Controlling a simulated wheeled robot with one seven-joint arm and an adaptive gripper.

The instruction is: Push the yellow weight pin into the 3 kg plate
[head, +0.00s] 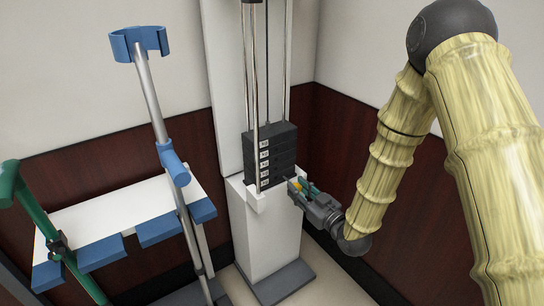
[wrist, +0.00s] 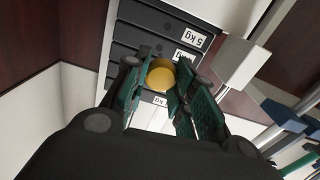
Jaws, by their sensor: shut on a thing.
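The black weight stack (head: 278,150) stands on a white pedestal, its plates carrying small white labels too small to read in the head view. In the wrist view the stack (wrist: 150,22) shows upside-down labels; one reads 5 kg (wrist: 195,40), the others are partly covered. I cannot make out the 3 kg label. My gripper (head: 300,186) is at the lower right of the stack, shut on the yellow weight pin (head: 297,185). In the wrist view the pin's round yellow head (wrist: 161,75) sits between the green finger pads (wrist: 160,88). Its shaft is hidden, so I cannot tell whether it touches a plate.
Shiny guide rods (head: 283,60) rise from the stack in front of a white upright (head: 223,75). A blue and grey crutch (head: 160,110) and a white bench with blue edges (head: 110,210) stand left. A dark panelled wall (head: 335,130) is close behind.

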